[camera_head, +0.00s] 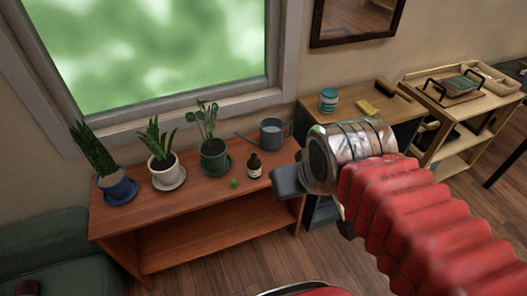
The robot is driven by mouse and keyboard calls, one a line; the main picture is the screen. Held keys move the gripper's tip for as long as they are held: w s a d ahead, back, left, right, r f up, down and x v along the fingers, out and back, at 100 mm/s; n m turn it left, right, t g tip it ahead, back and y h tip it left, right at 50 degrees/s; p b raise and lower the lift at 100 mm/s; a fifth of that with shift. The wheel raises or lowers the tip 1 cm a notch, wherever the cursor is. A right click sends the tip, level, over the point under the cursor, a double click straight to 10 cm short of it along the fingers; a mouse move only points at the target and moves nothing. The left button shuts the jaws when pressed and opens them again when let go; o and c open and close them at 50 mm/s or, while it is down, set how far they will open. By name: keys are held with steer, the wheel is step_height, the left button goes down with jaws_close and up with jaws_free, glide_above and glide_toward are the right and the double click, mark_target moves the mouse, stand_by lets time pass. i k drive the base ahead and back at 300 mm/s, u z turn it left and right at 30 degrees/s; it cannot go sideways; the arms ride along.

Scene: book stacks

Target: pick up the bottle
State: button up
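A small dark brown bottle (254,168) with a pale label stands upright on the wooden shelf unit (215,203), near its front right part. My arm reaches in from the right in a red ribbed sleeve. My gripper (284,182) is a dark grey shape at the arm's end, just right of the bottle in the picture and apart from it. Its fingers cannot be made out clearly, so whether it is open or shut does not show. Nothing is visibly held.
A grey watering can (271,134) stands right behind the bottle. A small green ball (233,183) lies left of it. Potted plants (213,150) line the left of the shelf top. A second wooden surface at right holds a teal jar (328,100) and a yellow block (368,107).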

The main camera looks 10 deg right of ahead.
mark_target(254, 164)
steer(key=u, duration=0.4)
steer(key=k, duration=0.65)
steer(key=u, duration=0.35)
steer(key=i, duration=1)
